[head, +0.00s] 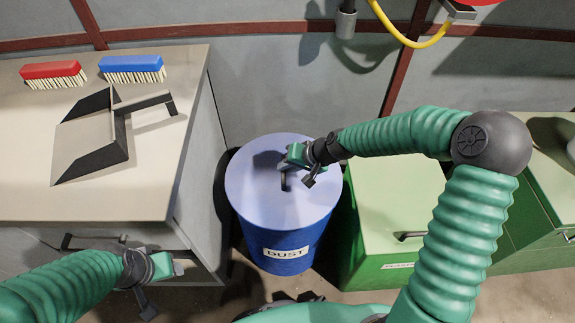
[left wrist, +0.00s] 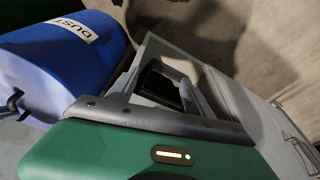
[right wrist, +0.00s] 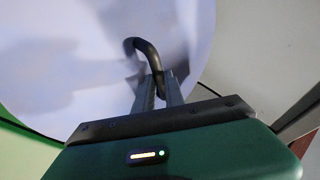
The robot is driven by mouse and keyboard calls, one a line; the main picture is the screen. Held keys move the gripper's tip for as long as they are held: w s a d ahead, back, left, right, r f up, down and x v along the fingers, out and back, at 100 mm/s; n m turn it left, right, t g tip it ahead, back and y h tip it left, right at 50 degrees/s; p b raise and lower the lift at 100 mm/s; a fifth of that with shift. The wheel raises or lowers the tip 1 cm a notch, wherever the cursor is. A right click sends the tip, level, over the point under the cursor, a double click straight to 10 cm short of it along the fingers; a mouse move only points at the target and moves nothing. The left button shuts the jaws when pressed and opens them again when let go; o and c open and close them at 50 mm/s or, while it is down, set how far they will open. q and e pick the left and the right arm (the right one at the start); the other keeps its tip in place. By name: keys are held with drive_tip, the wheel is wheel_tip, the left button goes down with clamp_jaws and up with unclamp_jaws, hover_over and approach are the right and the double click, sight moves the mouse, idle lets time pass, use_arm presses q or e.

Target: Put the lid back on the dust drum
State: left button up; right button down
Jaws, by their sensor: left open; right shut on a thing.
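The blue dust drum (head: 275,250) with a white DUST label stands on the floor in the middle of the head view. Its pale blue lid (head: 255,190) covers the top, and I see no gap at the rim. My right gripper (head: 290,168) is shut on the lid's dark curved handle (right wrist: 148,52). The lid (right wrist: 75,75) fills much of the right wrist view. My left gripper (head: 170,272) is open and empty beside the workbench front, left of the drum. The left wrist view shows the drum (left wrist: 75,50) lying across its upper left.
A workbench (head: 185,120) on the left carries a dustpan (head: 85,150), a red brush (head: 52,72) and a blue brush (head: 132,66). A green bin (head: 390,200) stands close to the drum's right. A yellow cable (head: 400,38) hangs on the wall behind.

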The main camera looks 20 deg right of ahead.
drive_tip(key=shift+p, duration=0.35)
idle(0.4)
drive_tip(key=c, duration=1.3)
unclamp_jaws()
drive_tip(key=shift+c, duration=0.2)
drive_tip(key=p+v, duration=0.8)
drive_tip(key=v, duration=0.8)
drive_tip(key=s+a+f+n+g+h, duration=0.1)
drive_tip(key=s+a+n+g+h, duration=0.1)
drive_tip(key=s, duration=0.5)
drive_tip(key=s+a+f+n+g+h, duration=0.1)
drive_tip(key=s+a+n+h, duration=0.15)
drive_tip(key=s, duration=0.45)
drive_tip(key=w+p+v, duration=0.2)
drive_tip(key=p+v, duration=0.8)
drive_tip(key=p, duration=0.1)
drive_tip(key=w+r+p+v, duration=0.1)
drive_tip(key=w+p+v, duration=0.2)
drive_tip(key=p+v, duration=0.8)
drive_tip(key=shift+w+d+r+p, duration=0.25)
drive_tip(key=shift+d+r+p, duration=0.05)
drive_tip(key=shift+r, duration=0.15)
